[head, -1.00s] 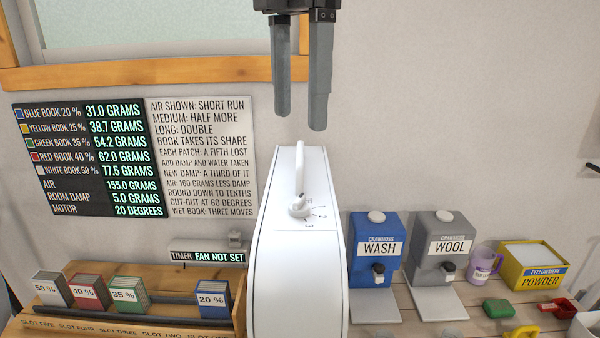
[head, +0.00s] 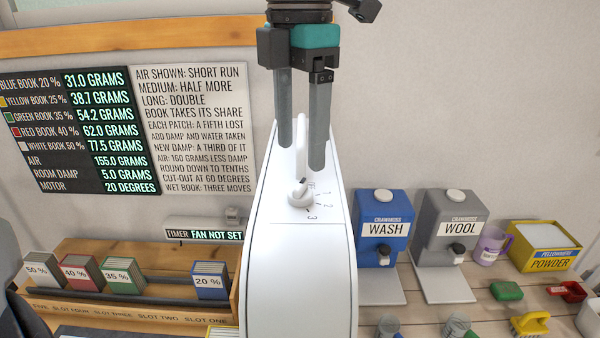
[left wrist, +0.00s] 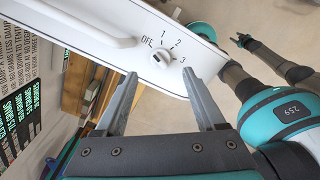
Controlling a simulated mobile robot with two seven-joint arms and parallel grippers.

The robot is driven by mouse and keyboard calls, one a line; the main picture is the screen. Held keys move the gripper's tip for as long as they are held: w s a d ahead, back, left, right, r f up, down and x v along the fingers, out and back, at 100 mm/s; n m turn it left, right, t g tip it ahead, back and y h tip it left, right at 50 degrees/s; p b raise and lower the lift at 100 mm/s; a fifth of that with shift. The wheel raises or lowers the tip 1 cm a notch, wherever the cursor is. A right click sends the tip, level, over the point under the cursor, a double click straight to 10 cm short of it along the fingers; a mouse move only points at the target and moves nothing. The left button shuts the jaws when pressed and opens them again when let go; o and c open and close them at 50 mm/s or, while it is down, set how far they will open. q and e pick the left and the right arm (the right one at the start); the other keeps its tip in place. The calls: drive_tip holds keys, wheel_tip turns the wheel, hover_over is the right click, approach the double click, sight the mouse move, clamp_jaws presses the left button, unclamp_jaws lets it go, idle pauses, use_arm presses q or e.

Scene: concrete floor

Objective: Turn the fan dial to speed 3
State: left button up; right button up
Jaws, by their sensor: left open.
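The fan dial (head: 300,195) is a small white knob on top of the tall white fan housing (head: 285,270), with marks OFF, 1, 2 and 3 beside it. In the left wrist view the dial (left wrist: 160,59) has a dark mark on its side towards OFF; its exact setting is hard to read. My left gripper (head: 301,155) is open, fingers pointing down, above and just behind the dial around the white handle. The fingers appear apart from the dial, with nothing held. In the left wrist view a small dark gripper (left wrist: 244,40), apparently my right one, hangs far off over the floor.
A timer display (head: 205,235) reads FAN NOT SET. Books stand in a wooden rack (head: 150,310) at left. Blue WASH (head: 380,215) and grey WOOL (head: 447,215) dispensers, a purple mug (head: 491,245) and a yellow powder box (head: 543,245) stand at right. An info board (head: 80,130) hangs behind.

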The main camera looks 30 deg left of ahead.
sight(300, 184)
use_arm(q)
drive_tip(key=shift+f, duration=2.7)
clamp_jaws()
